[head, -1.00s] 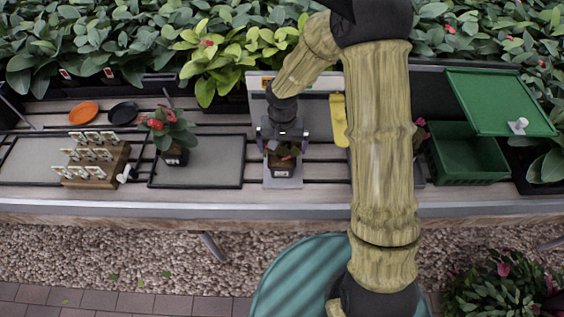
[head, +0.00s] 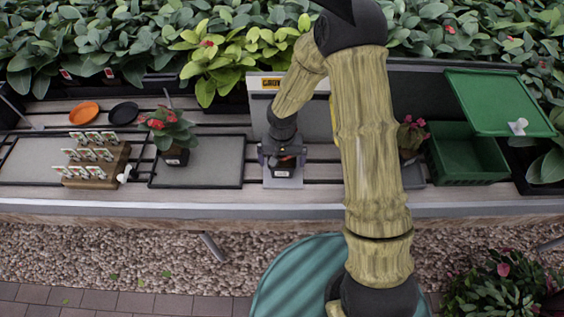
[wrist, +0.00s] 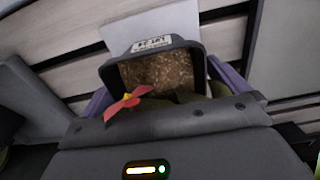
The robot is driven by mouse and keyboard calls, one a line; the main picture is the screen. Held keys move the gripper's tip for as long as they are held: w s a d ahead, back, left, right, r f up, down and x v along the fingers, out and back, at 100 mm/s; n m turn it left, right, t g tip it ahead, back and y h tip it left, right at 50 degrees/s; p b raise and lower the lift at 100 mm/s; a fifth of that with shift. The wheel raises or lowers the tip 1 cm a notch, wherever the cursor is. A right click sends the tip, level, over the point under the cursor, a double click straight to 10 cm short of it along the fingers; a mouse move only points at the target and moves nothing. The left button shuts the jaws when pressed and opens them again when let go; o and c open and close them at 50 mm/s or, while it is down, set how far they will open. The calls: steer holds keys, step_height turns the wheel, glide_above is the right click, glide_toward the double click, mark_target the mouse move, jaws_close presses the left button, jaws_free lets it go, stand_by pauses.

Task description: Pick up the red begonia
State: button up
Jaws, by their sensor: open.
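A small potted plant in a dark square pot with a white label (head: 283,173) stands on a light grey pad. My gripper (head: 281,155) is low over it and hides most of the plant. In the wrist view the pot (wrist: 155,50) shows brown soil, a red flower with a yellow centre (wrist: 127,102) and a little dark foliage. The fingers of my gripper (wrist: 165,88) are open, one on each side of the pot. I cannot tell whether they touch it. Another red-flowered potted plant (head: 170,130) stands on the grey tray to the left.
A pink-flowered plant (head: 410,136) stands to the right, partly behind my arm. Further right is a green crate (head: 467,178) with a green lid (head: 500,100). At the left are a wooden block with labels (head: 97,184), an orange dish (head: 83,113) and a black dish (head: 123,113).

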mark_target(282, 159)
stand_by(0.3)
steer(key=shift+w, duration=0.1)
steer(key=c, duration=0.9)
steer(key=shift+c, duration=1.4)
steer(key=shift+r, duration=0.1)
steer(key=shift+r, duration=0.3)
step_height(282, 159, up, 9)
steer(key=shift+r, duration=0.15)
